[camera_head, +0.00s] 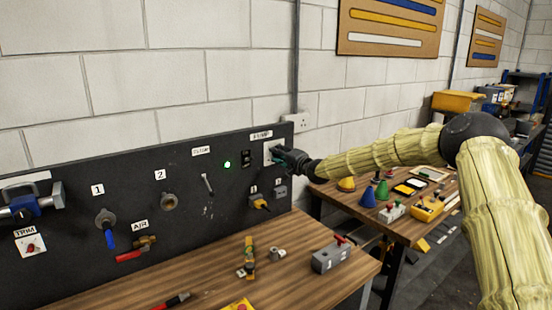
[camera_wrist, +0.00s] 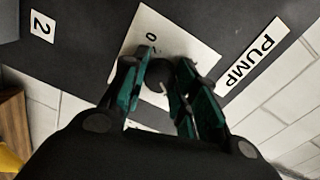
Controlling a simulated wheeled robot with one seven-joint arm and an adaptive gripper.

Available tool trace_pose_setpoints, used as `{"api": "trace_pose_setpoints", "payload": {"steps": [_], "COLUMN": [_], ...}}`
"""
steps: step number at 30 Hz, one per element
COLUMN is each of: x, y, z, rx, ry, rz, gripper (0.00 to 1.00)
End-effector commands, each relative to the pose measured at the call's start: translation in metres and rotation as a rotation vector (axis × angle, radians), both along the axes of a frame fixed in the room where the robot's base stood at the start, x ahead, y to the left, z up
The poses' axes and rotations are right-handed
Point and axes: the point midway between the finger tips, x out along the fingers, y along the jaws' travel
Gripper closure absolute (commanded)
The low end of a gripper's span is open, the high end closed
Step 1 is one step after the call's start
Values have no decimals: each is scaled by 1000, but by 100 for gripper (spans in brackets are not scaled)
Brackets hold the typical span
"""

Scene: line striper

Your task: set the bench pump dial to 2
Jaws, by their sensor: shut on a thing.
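The pump dial has a white square plate (camera_head: 268,152) near the right end of the dark upright panel. In the wrist view the plate (camera_wrist: 185,42) carries a dark round knob (camera_wrist: 158,74) and a readable "0" mark; other marks are covered by my fingers. A "PUMP" label (camera_wrist: 252,62) sits beside the plate, and it also shows above it in the head view (camera_head: 262,135). My gripper (camera_head: 287,157) reaches in from the right, and its two green fingers (camera_wrist: 164,66) are shut on the knob. The knob's pointer setting cannot be told.
Below the dial the panel bears a plug with a yellow part (camera_head: 260,204) and a grey socket (camera_head: 280,192). A green lamp (camera_head: 227,165) and a lever (camera_head: 207,184) are to the left. A grey block (camera_head: 330,257) stands on the wooden bench (camera_head: 215,285).

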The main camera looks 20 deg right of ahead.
Motion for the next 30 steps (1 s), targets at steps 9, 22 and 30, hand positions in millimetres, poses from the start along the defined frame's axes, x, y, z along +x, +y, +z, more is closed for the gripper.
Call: {"api": "trace_pose_setpoints", "payload": {"steps": [9, 22, 30], "x": [2, 4, 4], "y": [-7, -1, 0], "z": [-6, -6, -6], "rx": [164, 222, 220], "ry": [62, 84, 84], "rz": [-8, -3, -2], "gripper": [95, 95, 70]}}
